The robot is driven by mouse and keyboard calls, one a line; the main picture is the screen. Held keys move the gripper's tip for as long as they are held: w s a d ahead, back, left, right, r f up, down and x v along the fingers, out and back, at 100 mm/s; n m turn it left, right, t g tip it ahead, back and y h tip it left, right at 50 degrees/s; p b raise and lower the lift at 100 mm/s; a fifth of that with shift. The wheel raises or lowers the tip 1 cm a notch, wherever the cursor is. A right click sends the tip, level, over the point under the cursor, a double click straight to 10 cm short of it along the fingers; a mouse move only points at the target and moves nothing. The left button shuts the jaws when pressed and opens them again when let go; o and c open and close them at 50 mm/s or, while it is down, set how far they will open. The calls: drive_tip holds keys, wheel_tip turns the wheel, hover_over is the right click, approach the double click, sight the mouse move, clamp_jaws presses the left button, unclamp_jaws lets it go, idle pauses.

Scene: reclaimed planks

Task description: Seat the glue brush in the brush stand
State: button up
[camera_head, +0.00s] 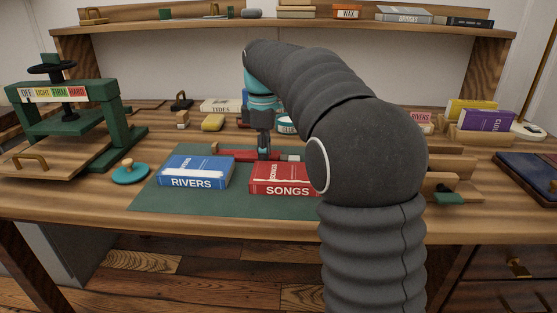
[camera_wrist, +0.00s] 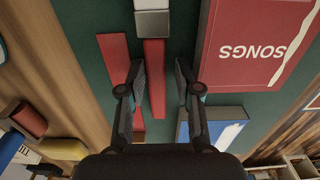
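A glue brush lies flat on the green mat behind the two books, with a red handle (camera_wrist: 154,75) and a pale grey end (camera_wrist: 152,22). In the head view its pale end (camera_head: 293,157) points right. A separate red strip (camera_wrist: 113,58) lies beside it. My gripper (camera_head: 263,155) points down over the red pieces, partly hidden by the strip and brush area being small in that view. In the wrist view my gripper (camera_wrist: 160,78) is open, its fingers apart on either side of the handle, with clear gaps. I cannot pick out the brush stand with certainty.
A blue RIVERS book (camera_head: 195,172) and a red SONGS book (camera_head: 283,178) lie on the green mat (camera_head: 240,202) in front. A green press (camera_head: 68,125) stands left. A white-and-teal pot (camera_head: 286,125) is behind. My arm hides much of the right side.

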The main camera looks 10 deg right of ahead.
clamp_jaws()
drive_tip(key=shift+r, duration=0.2)
